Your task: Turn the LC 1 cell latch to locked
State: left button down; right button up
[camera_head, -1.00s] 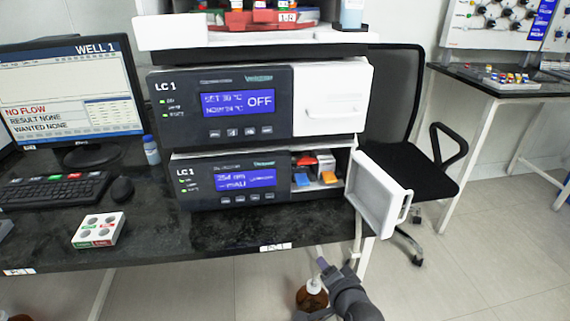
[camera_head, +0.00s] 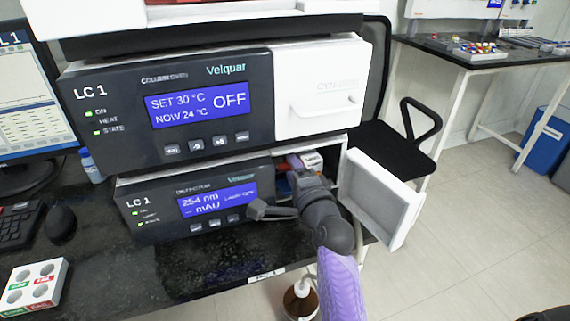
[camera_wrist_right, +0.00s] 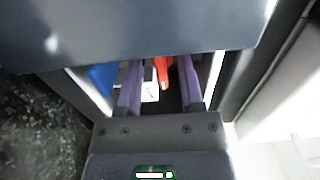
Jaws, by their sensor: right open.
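The lower LC 1 detector (camera_head: 190,205) has its white door (camera_head: 384,195) swung open at the right, leaving a lit compartment behind it. My right gripper (camera_wrist_right: 160,64) is open at the compartment mouth, its two purple fingers pointing inward. In the right wrist view, a red-orange lever (camera_wrist_right: 162,72) lies between the fingers, with a gap to each; I cannot tell whether it is turned to locked. A white labelled block (camera_wrist_right: 150,92) sits below it and a blue part (camera_wrist_right: 101,76) is to the left. My wrist hides much of the compartment in the head view. My left gripper is out of view.
The upper LC 1 column oven (camera_head: 205,105) sits directly above, its white door (camera_head: 325,85) shut. The open lower door stands close to the right of my arm. A brown bottle (camera_head: 301,299) is below the bench edge. A chair (camera_head: 395,150) stands behind at right.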

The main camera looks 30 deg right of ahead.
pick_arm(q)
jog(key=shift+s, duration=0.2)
pick_arm(e)
jog(key=shift+s, duration=0.15)
jog(key=shift+c, duration=0.3)
jog(key=c, duration=0.5)
grip_shut()
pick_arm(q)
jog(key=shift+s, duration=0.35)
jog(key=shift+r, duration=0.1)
